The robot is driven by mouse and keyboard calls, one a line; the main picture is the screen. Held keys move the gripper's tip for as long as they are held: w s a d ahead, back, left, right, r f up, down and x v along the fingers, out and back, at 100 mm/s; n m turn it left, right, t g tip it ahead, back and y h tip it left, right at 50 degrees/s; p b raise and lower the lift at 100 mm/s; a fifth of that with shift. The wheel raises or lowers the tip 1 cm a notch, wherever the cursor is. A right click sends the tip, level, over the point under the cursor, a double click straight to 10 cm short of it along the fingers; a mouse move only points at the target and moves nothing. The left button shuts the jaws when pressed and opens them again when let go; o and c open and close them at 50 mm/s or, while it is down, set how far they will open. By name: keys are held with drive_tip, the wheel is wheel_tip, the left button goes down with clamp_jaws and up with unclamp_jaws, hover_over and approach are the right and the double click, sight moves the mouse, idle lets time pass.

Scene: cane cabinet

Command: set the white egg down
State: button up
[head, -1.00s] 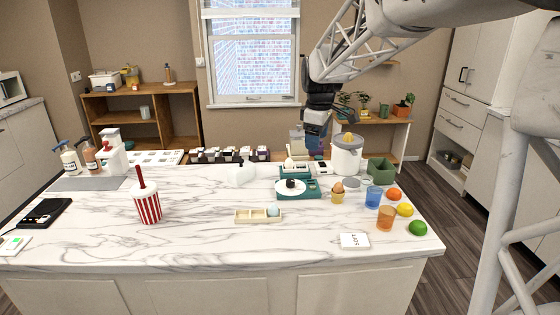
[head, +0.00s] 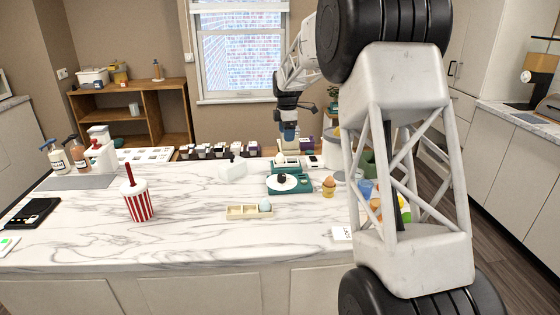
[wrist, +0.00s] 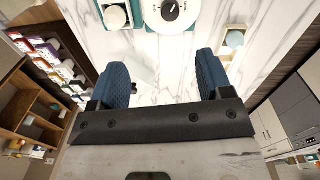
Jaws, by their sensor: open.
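My gripper (head: 289,137) hangs above the back of the counter in the head view. In the wrist view its two blue fingers (wrist: 161,80) are wide apart, with nothing held between them. A white rounded thing (wrist: 115,17), which may be the white egg, sits on a small teal-edged base at the top of the wrist view, beyond the fingers and apart from them. In the head view that area lies just below the gripper, too small to make out. A pale blue egg (head: 265,206) rests at the right end of a cream tray (head: 236,212).
A teal scale (head: 283,189) with a white plate stands close by. A brown egg (head: 329,182) stands in a cup. A whitish object (head: 232,169) stands left of the scale, a striped cup (head: 138,203) further left. My arm hides the counter's right end. The front counter is clear.

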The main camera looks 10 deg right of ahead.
sight(280, 155)
drive_tip(key=w+f+n, duration=0.1)
drive_tip(key=w+f, duration=0.1)
drive_tip(key=w, duration=0.1)
drive_tip(key=w+a+f+n, duration=0.1)
drive_tip(key=w+f, duration=0.2)
drive_tip(key=w+f+n, duration=0.1)
drive_tip(key=w+f, duration=0.1)
drive_tip(key=w, duration=0.1)
drive_tip(key=shift+a+f, duration=0.15)
drive_tip(key=shift+a, duration=0.15)
drive_tip(key=shift+f, duration=1.3)
drive_tip(key=shift+f, duration=2.6)
drive_tip(key=c, duration=1.1)
drive_tip(key=shift+r, duration=0.15)
